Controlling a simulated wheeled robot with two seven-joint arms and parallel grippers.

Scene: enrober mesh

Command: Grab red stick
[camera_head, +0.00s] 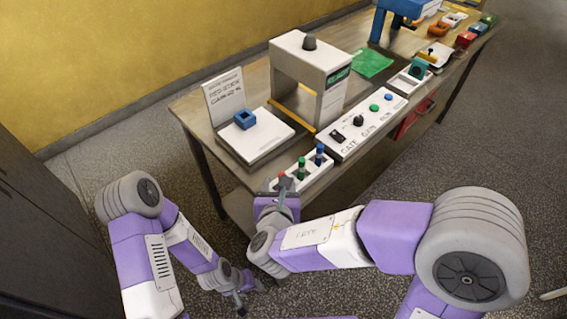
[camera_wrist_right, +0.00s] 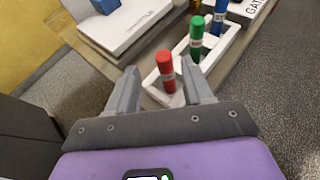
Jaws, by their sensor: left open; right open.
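The red stick (camera_wrist_right: 166,72) stands upright in the near end of a white holder (camera_wrist_right: 150,92), beside a green stick (camera_wrist_right: 196,38) and a blue stick (camera_wrist_right: 219,18). In the head view the top of the red stick (camera_head: 282,176) shows just beyond my right gripper (camera_head: 278,186), which hides its lower part. My right gripper is open, and in the right wrist view its fingers (camera_wrist_right: 163,88) lie left and right of the red stick. I cannot tell whether they touch it. My left gripper (camera_head: 241,302) is open and low over the floor, away from the table.
A white plate with a blue block (camera_head: 245,119) lies left of the holder. A control panel (camera_head: 362,124) with knobs is to its right, and a white gate-like machine (camera_head: 311,75) stands behind. A green cloth (camera_head: 372,64) lies further back.

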